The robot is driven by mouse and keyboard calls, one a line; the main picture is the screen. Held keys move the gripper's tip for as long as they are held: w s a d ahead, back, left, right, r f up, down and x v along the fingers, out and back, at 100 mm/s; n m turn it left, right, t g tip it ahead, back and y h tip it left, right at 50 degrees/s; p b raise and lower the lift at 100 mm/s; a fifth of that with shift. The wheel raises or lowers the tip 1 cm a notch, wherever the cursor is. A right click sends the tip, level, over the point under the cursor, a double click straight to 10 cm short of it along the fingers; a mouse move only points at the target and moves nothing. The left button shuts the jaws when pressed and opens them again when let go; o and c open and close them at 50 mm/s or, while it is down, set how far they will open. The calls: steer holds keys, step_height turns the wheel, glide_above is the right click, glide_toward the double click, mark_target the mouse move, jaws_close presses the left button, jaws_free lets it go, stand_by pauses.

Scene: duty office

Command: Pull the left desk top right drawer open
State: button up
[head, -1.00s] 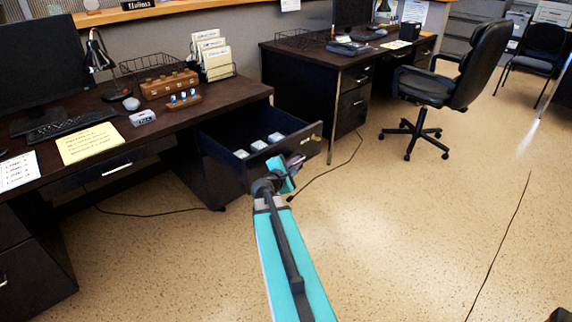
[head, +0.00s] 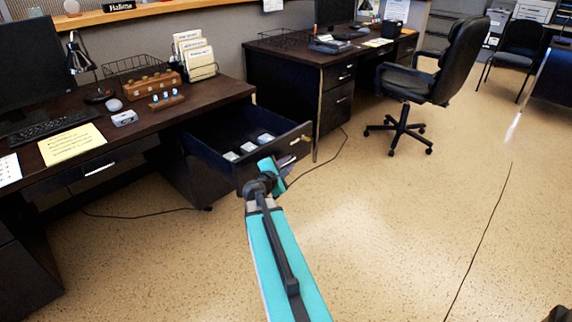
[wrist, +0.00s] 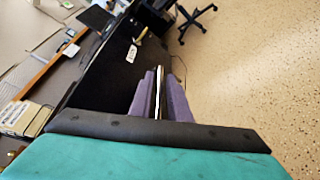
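The left desk's top right drawer (head: 232,172) stands well open in the head view, pulled out from under the right end of the dark desktop (head: 150,115). A few small pale items (head: 248,147) lie inside it. My gripper (head: 284,166) is at the outer face of the drawer front. In the wrist view, the two purple fingers of my gripper (wrist: 159,97) are close together on a thin pale bar, which looks like the drawer handle (wrist: 159,90). The arm hides most of the handle in the head view. A small pale tag (wrist: 132,53) shows near the dark drawer front.
A second dark desk (head: 300,75) stands behind to the right, with a black office chair (head: 440,70) beside it. A cable (head: 325,160) lies on the floor near the drawer.

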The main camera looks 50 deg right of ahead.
steer(key=shift+w+a, duration=0.15)
steer(key=shift+a, duration=0.05)
steer(key=shift+a, duration=0.15)
steer(key=shift+a, duration=0.15)
steer(key=p+v, duration=0.2)
steer(key=v, duration=0.3)
steer(key=shift+a+r+p, duration=0.25)
steer(key=shift+p, duration=0.15)
steer(key=p+v, duration=0.2)
steer(key=p, duration=0.4)
steer(key=shift+s, duration=0.2)
steer(key=p+v, duration=0.5)
steer(key=p, duration=0.3)
steer(key=shift+s+a, duration=0.1)
steer(key=shift+a, duration=0.1)
